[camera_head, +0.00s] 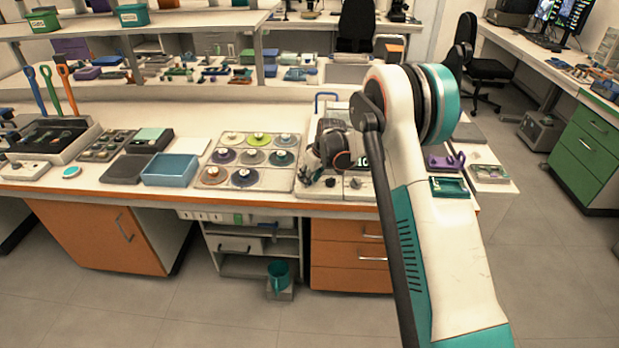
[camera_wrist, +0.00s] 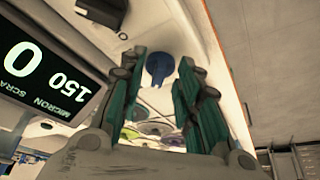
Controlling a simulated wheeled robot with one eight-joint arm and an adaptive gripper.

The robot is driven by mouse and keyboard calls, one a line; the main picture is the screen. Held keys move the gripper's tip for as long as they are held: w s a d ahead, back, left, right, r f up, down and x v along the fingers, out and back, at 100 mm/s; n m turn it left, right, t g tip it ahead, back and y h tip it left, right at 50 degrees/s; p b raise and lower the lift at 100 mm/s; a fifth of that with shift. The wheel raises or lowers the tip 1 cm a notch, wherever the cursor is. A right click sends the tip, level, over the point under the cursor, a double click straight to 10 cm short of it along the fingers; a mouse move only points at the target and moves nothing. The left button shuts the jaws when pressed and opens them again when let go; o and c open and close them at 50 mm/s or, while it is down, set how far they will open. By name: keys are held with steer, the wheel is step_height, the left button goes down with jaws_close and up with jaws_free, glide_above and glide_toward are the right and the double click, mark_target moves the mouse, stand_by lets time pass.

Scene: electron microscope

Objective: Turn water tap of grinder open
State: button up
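The grinder (camera_head: 360,192) is a pale bench unit with a dark display, standing at the right part of the bench, partly hidden behind my arm. In the wrist view, a round blue knob with a short lever (camera_wrist: 158,67), which looks like the water tap, sits on a pale surface. My gripper (camera_wrist: 162,80) has its two teal fingers apart, one on each side of the blue knob in the picture. I cannot tell whether either finger touches it. In the head view my gripper (camera_head: 328,172) is low over the grinder, and its fingertips are hard to make out.
The grinder's display (camera_wrist: 45,75), reading 0 and 150, is close on the left in the wrist view. A tray of coloured discs (camera_head: 256,137) lies left of the grinder. A blue bin (camera_head: 170,170) stands further left.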

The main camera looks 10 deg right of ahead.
jaws_close()
steer(key=shift+m, duration=0.3)
steer(key=m+h, duration=0.1)
steer(key=m, duration=0.2)
steer(key=a+m+h, duration=0.1)
steer(key=m, duration=0.2)
steer(key=shift+s+t+h, duration=0.1)
steer(key=shift+t+h, duration=0.2)
steer(key=m, duration=0.2)
steer(key=m+h, duration=0.1)
steer(key=m, duration=0.1)
steer(key=m+h, duration=0.1)
steer(key=shift+a+m+g, duration=0.35)
steer(key=shift+m+g, duration=0.05)
steer(key=m+g, duration=0.1)
steer(key=m, duration=0.1)
steer(key=w+m+h, duration=0.1)
steer(key=m, duration=0.2)
steer(key=shift+a+g, duration=0.2)
steer(key=shift+g, duration=0.2)
steer(key=shift+m, duration=0.4)
steer(key=shift+h, duration=0.3)
